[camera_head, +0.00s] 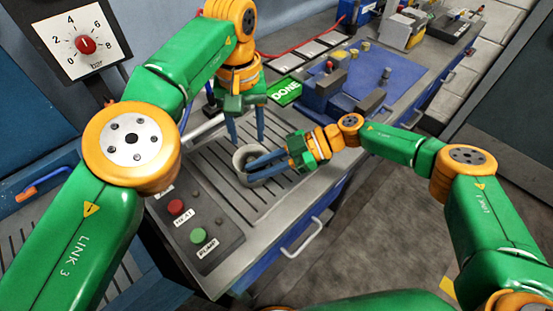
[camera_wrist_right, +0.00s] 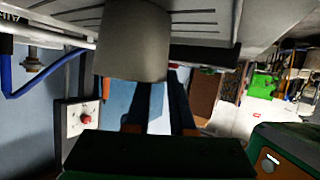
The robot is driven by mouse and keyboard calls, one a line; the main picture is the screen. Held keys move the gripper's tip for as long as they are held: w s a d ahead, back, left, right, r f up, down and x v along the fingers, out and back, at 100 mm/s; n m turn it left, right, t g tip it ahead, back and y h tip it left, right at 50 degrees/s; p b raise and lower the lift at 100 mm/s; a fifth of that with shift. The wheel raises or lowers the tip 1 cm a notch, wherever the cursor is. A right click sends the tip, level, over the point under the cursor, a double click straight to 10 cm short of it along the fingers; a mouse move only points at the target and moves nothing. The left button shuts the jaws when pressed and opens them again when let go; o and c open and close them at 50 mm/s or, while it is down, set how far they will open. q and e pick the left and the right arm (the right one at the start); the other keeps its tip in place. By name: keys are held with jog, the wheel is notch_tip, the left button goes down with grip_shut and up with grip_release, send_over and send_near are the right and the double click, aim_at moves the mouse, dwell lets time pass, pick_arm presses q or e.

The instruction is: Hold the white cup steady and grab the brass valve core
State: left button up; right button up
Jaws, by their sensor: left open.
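The white cup (camera_head: 240,158) stands upright on the slotted tray in the head view, and its inside looks dark. It shows large and grey in the right wrist view (camera_wrist_right: 133,45). My right gripper (camera_head: 258,167) reaches it from the right, with both fingers overlapping its rim. In the right wrist view the fingers (camera_wrist_right: 160,105) have a gap between them, and the cup hides their tips, so I cannot tell whether they clamp it. My left gripper (camera_head: 246,138) points down, open and empty, just above and behind the cup. I cannot make out the brass valve core.
The slotted metal tray (camera_head: 215,165) lies under the cup. A button box (camera_head: 197,228) with a red and a green button is at its near left. A green DONE plate (camera_head: 284,92) and a blue fixture (camera_head: 340,90) stand behind right. A dial (camera_head: 85,44) is upper left.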

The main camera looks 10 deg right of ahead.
aim_at(251, 160)
jog(key=shift+a+f, duration=0.1)
jog(key=shift+a, duration=0.25)
pick_arm(q)
jog(key=shift+d, duration=0.1)
pick_arm(e)
jog(key=shift+d, duration=0.1)
grip_shut()
pick_arm(q)
jog(key=shift+c, duration=0.5)
jog(key=shift+s+f+n, duration=0.15)
jog(key=shift+s+n, duration=0.05)
jog(key=shift+n, duration=0.3)
jog(key=shift+w+f+n, duration=0.1)
jog(key=shift+f+n, duration=0.05)
jog(key=shift+n, duration=0.35)
notch_tip(251, 160, down, 12)
jog(key=shift+r, duration=0.2)
